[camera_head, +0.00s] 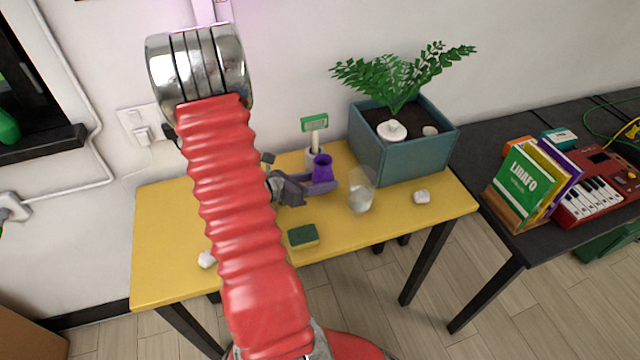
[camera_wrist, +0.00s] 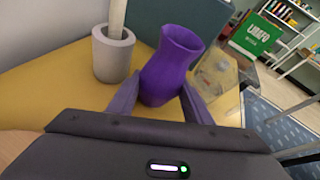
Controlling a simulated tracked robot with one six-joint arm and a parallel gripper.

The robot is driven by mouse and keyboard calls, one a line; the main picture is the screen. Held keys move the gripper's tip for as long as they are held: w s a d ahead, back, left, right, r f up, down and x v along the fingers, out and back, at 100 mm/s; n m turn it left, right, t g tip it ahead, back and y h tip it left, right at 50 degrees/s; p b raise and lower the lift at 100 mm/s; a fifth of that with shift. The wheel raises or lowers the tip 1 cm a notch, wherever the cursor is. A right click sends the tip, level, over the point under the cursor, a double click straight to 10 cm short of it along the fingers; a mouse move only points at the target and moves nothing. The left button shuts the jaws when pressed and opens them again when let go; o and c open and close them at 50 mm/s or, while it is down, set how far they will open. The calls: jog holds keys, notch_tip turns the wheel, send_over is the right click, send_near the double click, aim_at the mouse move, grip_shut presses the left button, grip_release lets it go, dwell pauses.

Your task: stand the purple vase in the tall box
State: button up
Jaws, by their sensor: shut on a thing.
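The purple vase (camera_head: 322,168) is upright over the back middle of the yellow table, with its open mouth up. It also shows in the wrist view (camera_wrist: 172,62), leaning slightly in that picture. My gripper (camera_head: 318,187) is shut on the vase, with one finger on each side of its lower body, as the wrist view (camera_wrist: 161,92) shows. I cannot tell whether the vase's base touches the table. A clear, see-through container (camera_head: 361,192) stands just right of the vase. I cannot make out for sure which thing is the tall box.
A grey cup (camera_wrist: 112,54) holding a brush stands close to the vase on the left. A teal planter (camera_head: 400,158) with a fern is behind right. A green sponge (camera_head: 303,236) and small white lumps (camera_head: 421,197) lie on the yellow table (camera_head: 160,250). Its front right is clear.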

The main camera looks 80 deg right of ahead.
jog(key=shift+f, duration=0.5)
jog(key=shift+f, duration=0.1)
jog(key=o, duration=1.1)
jog(key=shift+c, duration=0.2)
jog(key=shift+w+a+r, duration=0.35)
jog(key=v, duration=1.1)
